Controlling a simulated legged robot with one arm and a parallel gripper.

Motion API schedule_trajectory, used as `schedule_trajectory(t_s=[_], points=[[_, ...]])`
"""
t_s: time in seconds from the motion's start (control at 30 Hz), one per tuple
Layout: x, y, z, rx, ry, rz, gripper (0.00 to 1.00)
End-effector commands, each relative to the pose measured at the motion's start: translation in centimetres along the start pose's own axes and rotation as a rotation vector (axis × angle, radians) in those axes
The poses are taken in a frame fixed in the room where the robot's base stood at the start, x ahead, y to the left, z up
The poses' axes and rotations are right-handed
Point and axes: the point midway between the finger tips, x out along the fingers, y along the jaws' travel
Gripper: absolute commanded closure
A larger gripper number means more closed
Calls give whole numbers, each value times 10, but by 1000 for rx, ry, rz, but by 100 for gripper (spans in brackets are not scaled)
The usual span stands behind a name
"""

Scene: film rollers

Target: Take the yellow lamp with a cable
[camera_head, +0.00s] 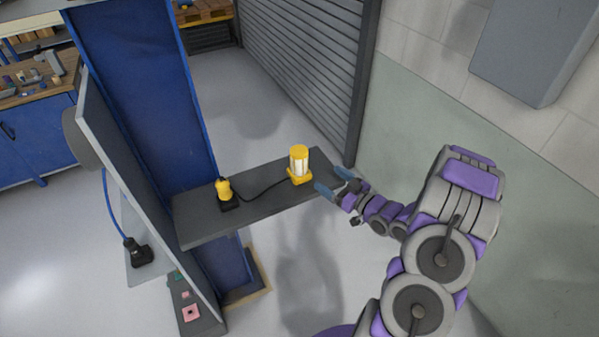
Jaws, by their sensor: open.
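The yellow lamp (299,164) stands upright near the right end of a dark grey shelf (265,207). It has a yellow cap and base and a pale lit-looking middle. A black cable (262,191) runs from it leftward along the shelf to a small yellow and black object (225,193), which may be a plug or tool. My gripper (334,186) is open, just right of the lamp at the shelf's right end. Its blue-grey fingertips point left toward the lamp's base. Whether they touch the lamp is hard to tell.
A blue pillar (150,90) and a grey panel (135,170) stand at the shelf's left. A black item with a blue cable (139,252) hangs lower left. A roller shutter (305,60) is behind; a wall (440,100) is at the right. Open floor lies behind the shelf.

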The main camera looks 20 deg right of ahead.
Motion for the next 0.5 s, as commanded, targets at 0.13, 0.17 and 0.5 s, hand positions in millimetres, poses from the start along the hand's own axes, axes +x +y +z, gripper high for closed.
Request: schedule_trajectory(t_s=[0.13, 0.17, 0.5], points=[[24, 1, 1, 3, 1, -3, 12], [27, 2, 2, 5, 1, -2, 12], [75, 10, 4, 10, 3, -2, 12]])
